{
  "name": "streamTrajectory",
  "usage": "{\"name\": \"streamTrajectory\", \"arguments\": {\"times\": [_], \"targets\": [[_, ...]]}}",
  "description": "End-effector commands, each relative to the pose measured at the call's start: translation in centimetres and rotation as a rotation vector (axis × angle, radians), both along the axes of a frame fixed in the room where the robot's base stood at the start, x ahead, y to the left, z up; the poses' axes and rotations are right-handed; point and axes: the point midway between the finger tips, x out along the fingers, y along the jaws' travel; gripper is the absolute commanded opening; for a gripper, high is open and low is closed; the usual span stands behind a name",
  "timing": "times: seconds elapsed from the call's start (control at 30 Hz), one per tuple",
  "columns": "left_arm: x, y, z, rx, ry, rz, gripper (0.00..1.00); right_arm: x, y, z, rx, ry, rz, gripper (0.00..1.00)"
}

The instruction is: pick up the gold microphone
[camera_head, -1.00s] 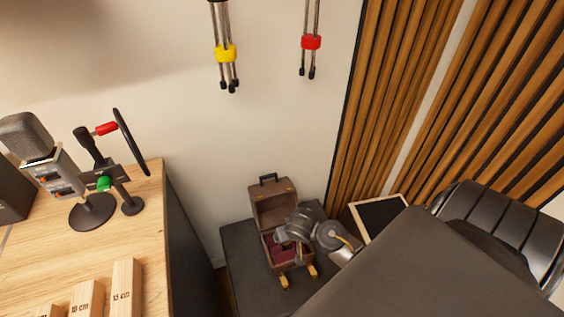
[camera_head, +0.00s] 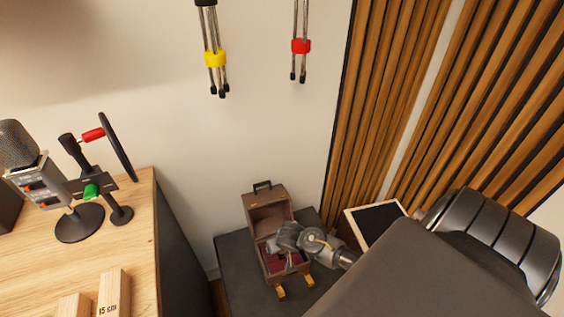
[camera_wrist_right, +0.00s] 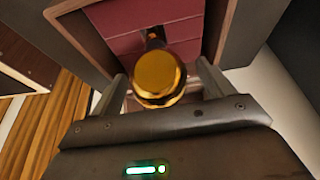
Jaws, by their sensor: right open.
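The gold microphone (camera_wrist_right: 157,73) shows in the right wrist view as a round, shiny gold head in an open brown case with a dark red lining (camera_wrist_right: 140,30). My right gripper (camera_wrist_right: 161,88) is open, with one finger on each side of the gold head. I cannot tell whether the fingers touch it. In the head view the brown case (camera_head: 267,212) stands open with its lid up, and my right gripper (camera_head: 291,258) reaches down into it. The gold microphone is hidden there behind my wrist. My left gripper is not in view.
The case stands on a dark grey surface (camera_head: 232,262). A wooden desk (camera_head: 45,262) at left bears a grey microphone (camera_head: 20,148) on a stand. Wood slats line the wall.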

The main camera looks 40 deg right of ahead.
Motion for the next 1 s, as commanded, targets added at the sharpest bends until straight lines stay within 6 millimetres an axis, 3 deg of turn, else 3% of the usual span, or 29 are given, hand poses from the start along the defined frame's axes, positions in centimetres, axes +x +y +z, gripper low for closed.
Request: {"name": "streamTrajectory", "arguments": {"times": [0.3, 0.7, 1.0], "targets": [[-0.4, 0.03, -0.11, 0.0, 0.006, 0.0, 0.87, 0.16, -0.11, -0.41, -0.001, 0.0, 0.0, 0.77], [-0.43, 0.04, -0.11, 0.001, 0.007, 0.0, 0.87, 0.15, -0.09, -0.39, -0.001, 0.0, 0.0, 0.25], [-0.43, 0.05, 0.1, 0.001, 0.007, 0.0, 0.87, 0.25, -0.03, 0.29, 0.001, -0.004, 0.0, 0.24]]}}
